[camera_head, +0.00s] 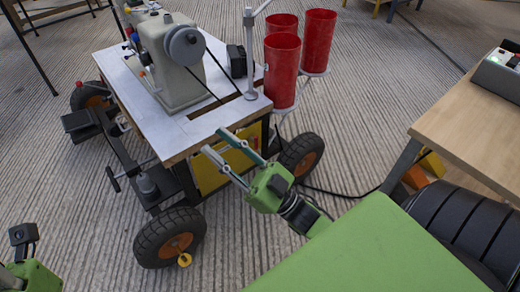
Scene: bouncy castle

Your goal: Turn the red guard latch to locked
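I cannot make out a red guard latch for certain. A beige sewing machine (172,62) with a grey handwheel stands on a white-topped wheeled cart (150,135). Small red and orange parts (129,33) show at the machine's left side, too small to identify. My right gripper (213,141) is open, its two fingers spread apart and pointing up and left, at the cart top's near right edge. Nothing shows between the fingers; I cannot tell whether they touch the cart. My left arm shows only partly at the bottom left corner; its fingertips are not clearly visible.
Red cylinders (282,70) stand on a rack at the cart's right. The cart has black tyres with orange hubs (170,238). A wooden table (465,125) with a control box (497,74) is at right. A black cable crosses the floor.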

